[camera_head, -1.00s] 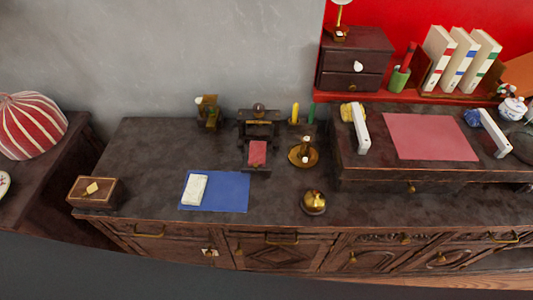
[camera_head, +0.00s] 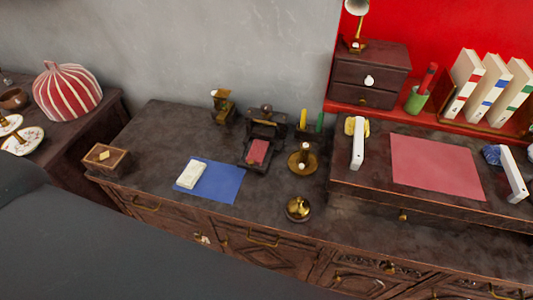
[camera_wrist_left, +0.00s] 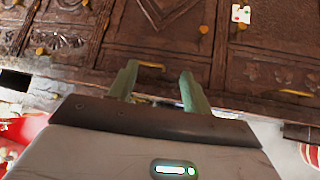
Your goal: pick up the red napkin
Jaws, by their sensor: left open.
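A flat red sheet (camera_head: 437,167), the largest cloth-like red piece, lies on the raised right part of the dark cabinet in the head view. A smaller red piece (camera_head: 257,151) rests on a small dark stand left of the middle. I cannot tell for certain which is called the napkin. My left gripper (camera_wrist_left: 160,68) shows in the wrist view, its two greenish fingers apart and nothing between them. It faces carved drawer fronts, with neither red piece in that view. My right gripper is not in view.
A white block (camera_head: 191,174) lies on a blue mat (camera_head: 225,186). A brass bell-like object (camera_head: 298,209) and a candle holder (camera_head: 302,161) stand nearby.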

